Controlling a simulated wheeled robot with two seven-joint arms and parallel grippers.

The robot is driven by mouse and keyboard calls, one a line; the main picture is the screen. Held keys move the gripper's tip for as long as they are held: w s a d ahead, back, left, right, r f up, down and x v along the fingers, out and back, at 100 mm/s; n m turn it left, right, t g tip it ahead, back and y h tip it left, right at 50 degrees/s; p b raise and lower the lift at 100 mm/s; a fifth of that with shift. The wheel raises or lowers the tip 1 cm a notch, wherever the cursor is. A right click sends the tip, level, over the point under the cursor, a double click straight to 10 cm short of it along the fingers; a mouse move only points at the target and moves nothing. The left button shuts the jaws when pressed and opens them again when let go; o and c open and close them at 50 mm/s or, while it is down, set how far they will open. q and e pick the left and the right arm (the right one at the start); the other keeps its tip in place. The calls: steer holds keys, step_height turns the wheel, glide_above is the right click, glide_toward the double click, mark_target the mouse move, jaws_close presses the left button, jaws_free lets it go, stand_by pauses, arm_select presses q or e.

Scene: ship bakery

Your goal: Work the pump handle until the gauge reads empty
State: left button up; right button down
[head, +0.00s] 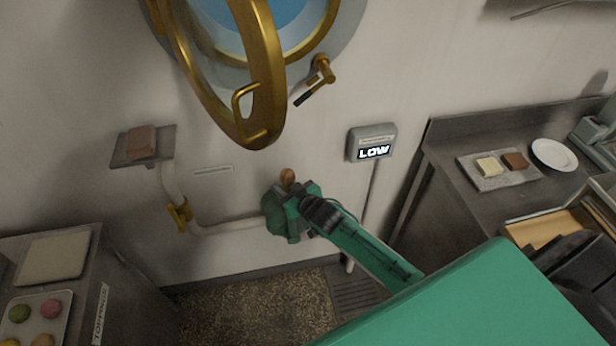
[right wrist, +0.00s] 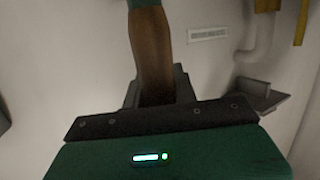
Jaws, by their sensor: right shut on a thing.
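The gauge (head: 372,146) on the wall is a grey box whose lit display reads LOW. The green pump (head: 278,217) is on the wall below the porthole, with a white pipe running left from it. My right gripper (head: 292,190) is at the pump, shut on the brown wooden handle (head: 287,176). In the right wrist view the handle (right wrist: 151,50) rises from between the dark jaws of my right gripper (right wrist: 157,92). My arm hides part of the pump. My left gripper is not in view.
An open brass porthole frame (head: 262,80) hangs above the pump. A brass valve (head: 180,214) sits on the pipe, and a small wall shelf (head: 128,160) holds a brown block. Steel counters stand left and right, the right one with a white plate (head: 554,155).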

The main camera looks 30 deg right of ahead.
steer(key=w+a+f+n+g+h+b, duration=0.1)
steer(key=a+f+n, duration=0.1)
steer(key=a, duration=0.4)
steer(key=w+a+f+n+h, duration=0.1)
steer(key=w+a+f+h, duration=0.1)
steer(key=a, duration=0.4)
steer(key=shift+a+n+g+b, duration=0.3)
steer(key=shift+n+g+b, duration=0.1)
steer(key=shift+s, duration=0.1)
steer(key=c, duration=1.2)
jaws_free()
steer(key=shift+a+f, duration=0.1)
steer(key=shift+c, duration=0.2)
steer(key=shift+o, duration=0.7)
steer(key=shift+a, duration=0.1)
